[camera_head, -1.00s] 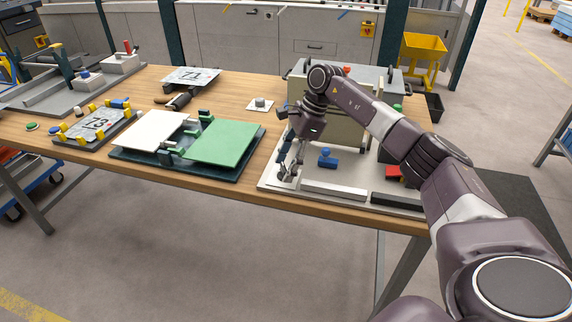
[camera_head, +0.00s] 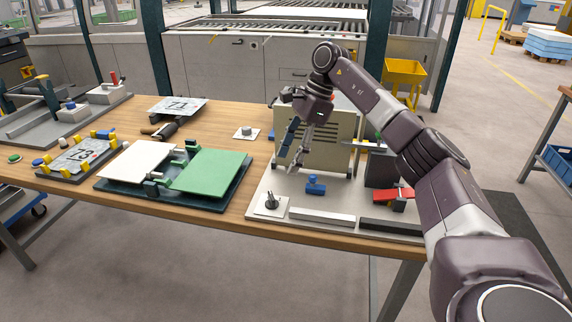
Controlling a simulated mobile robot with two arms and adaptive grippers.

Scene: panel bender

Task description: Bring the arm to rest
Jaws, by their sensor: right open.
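My right arm comes in from the lower right, and its right gripper (camera_head: 294,166) points down above the pale base plate (camera_head: 262,194) at the table's right part. The gripper is open, with nothing between its fingers that I can see. It hangs in front of the beige panel bender body (camera_head: 338,140) and behind the blue knob piece (camera_head: 315,185). A small dark upright peg (camera_head: 270,201) stands on a pale square at the plate's front left, apart from the gripper. My left gripper is not in view.
A dark tray with a white sheet (camera_head: 140,160) and a green sheet (camera_head: 210,171) lies left of the plate. A clamp fixture (camera_head: 77,156) with a marked plate stands further left. A red-handled block (camera_head: 395,196) sits on the right. Bare wooden table (camera_head: 215,118) shows behind the tray.

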